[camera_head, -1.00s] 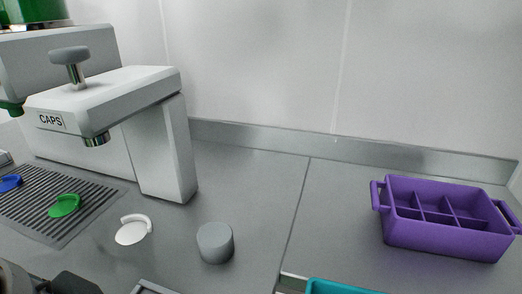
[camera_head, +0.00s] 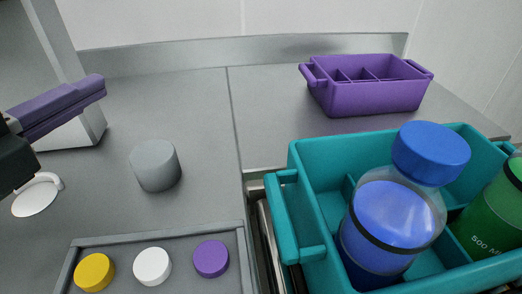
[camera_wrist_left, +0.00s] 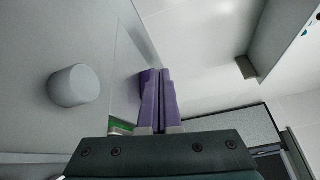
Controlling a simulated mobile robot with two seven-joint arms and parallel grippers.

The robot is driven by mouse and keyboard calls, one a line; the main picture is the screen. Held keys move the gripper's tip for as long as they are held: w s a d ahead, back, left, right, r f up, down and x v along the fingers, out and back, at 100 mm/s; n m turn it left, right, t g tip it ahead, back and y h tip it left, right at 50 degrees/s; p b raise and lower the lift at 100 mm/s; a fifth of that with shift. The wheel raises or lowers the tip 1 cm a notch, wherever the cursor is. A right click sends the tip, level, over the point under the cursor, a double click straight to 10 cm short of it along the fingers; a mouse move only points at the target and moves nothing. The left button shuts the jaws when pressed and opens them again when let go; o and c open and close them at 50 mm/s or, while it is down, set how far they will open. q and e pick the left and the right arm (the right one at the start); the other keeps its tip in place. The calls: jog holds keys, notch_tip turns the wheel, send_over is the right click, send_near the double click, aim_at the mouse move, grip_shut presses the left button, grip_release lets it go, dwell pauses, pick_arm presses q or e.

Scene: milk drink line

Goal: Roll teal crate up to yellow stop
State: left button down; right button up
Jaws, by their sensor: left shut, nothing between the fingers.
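The teal crate (camera_head: 335,153) stands at the lower right of the head view, over a roller track. It holds a clear bottle with a blue cap (camera_head: 431,152) and a green bottle (camera_head: 496,222); its right and near parts are cut off by the frame. No yellow stop can be made out. My left gripper (camera_head: 101,86) is at the left of the head view, well away from the crate, its purple fingers shut and empty. The same fingers show shut in the left wrist view (camera_wrist_left: 158,75). My right gripper is out of view.
A purple crate (camera_head: 375,98) stands empty behind the teal one. A grey cylinder (camera_head: 155,166) stands on the counter. A grey tray (camera_head: 75,249) holds yellow, white and purple caps. A white round piece (camera_head: 35,198) lies at left.

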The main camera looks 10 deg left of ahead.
pick_arm(q)
jog(key=s+d+f+m+g+h+b, duration=0.1)
jog(key=s+d+f+m+h+b, duration=0.2)
jog(key=m+h, duration=0.7)
jog(key=m+g+h+b, duration=0.45)
jog(key=m+g, duration=0.55)
jog(key=m, duration=0.8)
send_near(273, 217)
jog(key=shift+y, duration=0.35)
jog(key=x, duration=0.1)
jog(key=p+x, duration=0.1)
jog(key=x, duration=0.1)
jog(key=r+p+x, duration=0.1)
jog(key=x, duration=0.1)
jog(key=shift+w+d, duration=0.1)
jog(key=shift+d, duration=0.05)
jog(key=shift+w+d+f+p, duration=0.2)
jog(key=shift+d+p, duration=0.1)
jog(key=shift+d, duration=0.35)
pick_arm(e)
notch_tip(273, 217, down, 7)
pick_arm(q)
jog(key=shift+d, duration=0.1)
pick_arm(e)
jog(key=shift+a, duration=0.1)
